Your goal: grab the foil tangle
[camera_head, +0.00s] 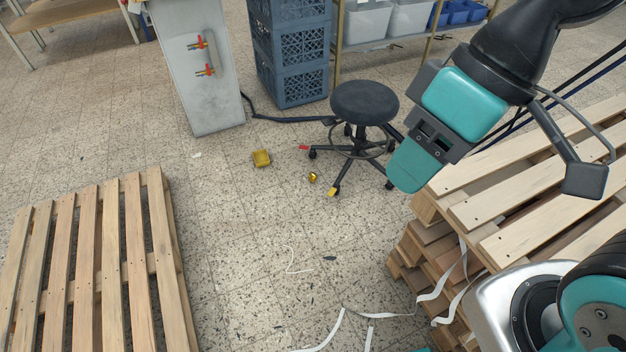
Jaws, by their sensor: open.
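A small shiny gold crumpled piece (313,177), which looks like the foil tangle, lies on the speckled tile floor near the foot of a black stool. It is too small in view to make out its strands. My gripper (408,168) hangs at the upper right, in front of the stool's right side and the pallet stack. It is open, and nothing shows between its jaws. In the picture it is to the right of the gold piece and apart from it.
The black stool (364,103) stands just behind the gold piece. A yellow block-like item (261,158) lies to its left. Wooden pallets (100,262) are at left, and stacked pallets (540,190) at right. White straps (333,330) lie on the floor. The middle floor is mostly clear.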

